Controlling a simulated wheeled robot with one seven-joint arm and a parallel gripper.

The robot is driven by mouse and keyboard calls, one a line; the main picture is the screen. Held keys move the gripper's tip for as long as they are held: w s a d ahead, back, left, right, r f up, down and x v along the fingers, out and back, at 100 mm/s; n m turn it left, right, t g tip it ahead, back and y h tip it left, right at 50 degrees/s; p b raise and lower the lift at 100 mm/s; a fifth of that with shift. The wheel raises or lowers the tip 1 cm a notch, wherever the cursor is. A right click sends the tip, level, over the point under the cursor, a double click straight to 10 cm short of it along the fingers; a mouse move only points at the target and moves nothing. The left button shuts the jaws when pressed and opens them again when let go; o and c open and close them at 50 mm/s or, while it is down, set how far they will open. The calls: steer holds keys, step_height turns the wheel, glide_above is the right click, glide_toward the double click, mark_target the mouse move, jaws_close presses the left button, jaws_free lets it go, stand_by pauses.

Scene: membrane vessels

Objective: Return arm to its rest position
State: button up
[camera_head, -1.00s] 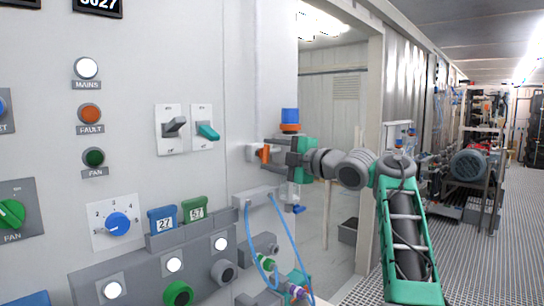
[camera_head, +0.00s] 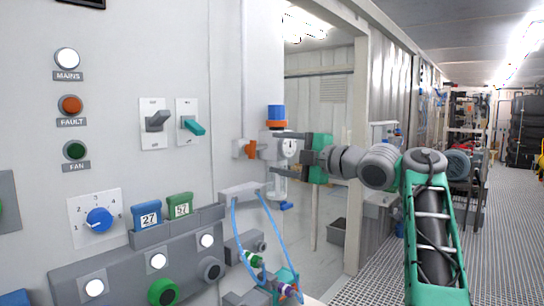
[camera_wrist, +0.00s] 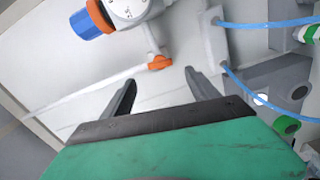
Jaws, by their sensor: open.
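My gripper (camera_head: 278,148) is open and empty in the head view, its dark fingers pointing left toward the wall panel, beside the gauge fitting. In the wrist view my gripper (camera_wrist: 160,88) shows two dark fingers spread apart with nothing between them. An orange lever (camera_wrist: 160,62) lies just beyond the fingertips there, apart from them; what looks like the same orange lever (camera_head: 251,149) shows in the head view. My green and grey arm stretches from the lower right up to the gripper.
A gauge fitting with a blue and orange cap (camera_head: 277,112) stands by the gripper. Blue hoses (camera_head: 285,235) hang below. Switches (camera_head: 188,122) and a blue knob (camera_head: 99,220) sit on the panel at left. A doorway post (camera_head: 358,150) stands behind my arm. The grated floor (camera_head: 500,230) at right is clear.

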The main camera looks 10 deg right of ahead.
steer(key=s+a+f+m+g+h+p, duration=0.2)
steer(key=a+f+m+h, duration=0.1)
steer(key=f+m, duration=0.4)
steer(key=s+a+f+m+g+h+p, duration=0.1)
steer(key=s+a+f+m+h+p, duration=0.2)
steer(key=f+m, duration=0.35)
steer(key=s+f+m+g+h+p, duration=0.3)
steer(key=s+f+m+g, duration=0.5)
steer(key=s+f, duration=1.8)
steer(key=shift+s+d+m+h, duration=0.15)
steer(key=shift+s+m+h, duration=0.1)
steer(key=shift+m+h, duration=0.65)
steer(key=shift+c, duration=0.4)
